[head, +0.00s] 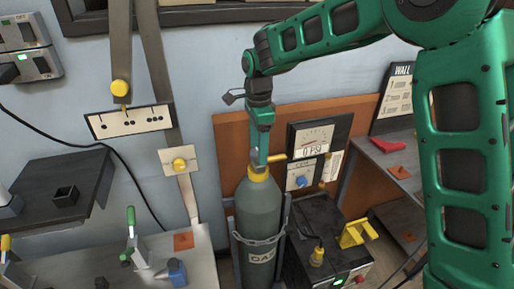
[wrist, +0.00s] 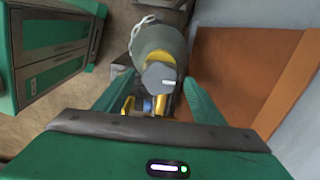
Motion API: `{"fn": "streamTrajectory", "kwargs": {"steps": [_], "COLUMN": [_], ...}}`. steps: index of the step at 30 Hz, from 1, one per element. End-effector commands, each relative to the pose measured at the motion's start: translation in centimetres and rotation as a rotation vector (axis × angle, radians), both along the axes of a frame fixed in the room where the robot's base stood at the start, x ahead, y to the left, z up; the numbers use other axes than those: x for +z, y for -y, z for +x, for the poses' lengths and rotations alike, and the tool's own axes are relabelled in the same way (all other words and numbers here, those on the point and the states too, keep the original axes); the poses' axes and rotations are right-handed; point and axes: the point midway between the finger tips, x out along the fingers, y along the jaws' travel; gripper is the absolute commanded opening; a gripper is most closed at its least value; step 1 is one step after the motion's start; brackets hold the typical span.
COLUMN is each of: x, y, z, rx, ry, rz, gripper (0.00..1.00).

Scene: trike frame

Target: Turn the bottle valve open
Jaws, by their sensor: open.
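The grey gas bottle (head: 258,222) stands upright in a rack at the middle bottom of the head view, held by a chain. Its yellow valve collar (head: 257,174) shows at the top, just under my gripper (head: 260,158). In the wrist view, the bottle (wrist: 160,40) has a grey faceted valve knob (wrist: 158,75) with a white mark, and yellow fittings beside it. My gripper (wrist: 157,84) is open, with one finger on each side of the knob. Gaps show between fingers and knob; I see no contact. In the head view my fingers hide the knob.
A pressure gauge panel (head: 314,138) with a blue knob (head: 302,181) is close right of the valve. A dark box (head: 322,235) with yellow parts stands right of the bottle. An orange-brown board (head: 230,140) is behind. A bench (head: 195,262) with clamps is at left.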

Motion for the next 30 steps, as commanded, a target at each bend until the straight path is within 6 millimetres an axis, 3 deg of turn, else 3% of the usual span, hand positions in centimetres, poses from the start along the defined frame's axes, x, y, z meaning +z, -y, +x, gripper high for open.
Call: {"fn": "streamTrajectory", "kwargs": {"steps": [9, 15, 30], "x": [-0.29, -0.27, -0.24], "y": [0.02, 0.03, 0.01], "z": [-0.01, 0.0, 0.04], "rx": [0.0, 0.0, 0.119], "ry": [-0.001, 0.0, 0.002], "rz": [0.0, 0.0, 0.002], "gripper": [0.63, 0.22, 0.23]}}
